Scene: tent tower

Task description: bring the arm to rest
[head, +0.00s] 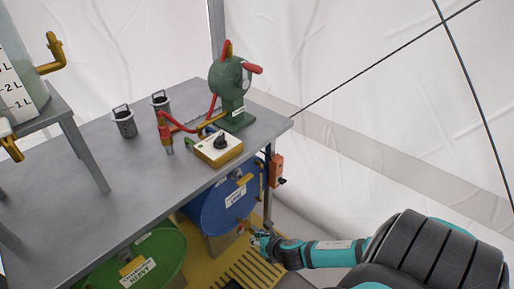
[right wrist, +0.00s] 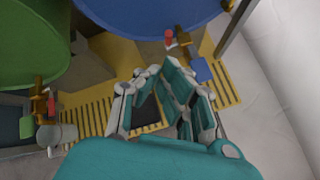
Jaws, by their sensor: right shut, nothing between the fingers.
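My right arm (head: 335,253) reaches in from the lower right in the head view, beside the table's right end. My right gripper (head: 257,241) is shut and empty, low in front of the blue drum and above the yellow slatted base. In the right wrist view the gripper (right wrist: 161,82) shows over the yellow base, with nothing between its fingers. My left gripper is not in view.
A grey table (head: 75,180) holds a green hand pump (head: 231,90), a yellow-based box (head: 217,148) and two small strainers. Below stand a blue drum (head: 222,207) and a green drum (head: 150,262) on a yellow base (head: 255,268). White tent walls enclose the right side.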

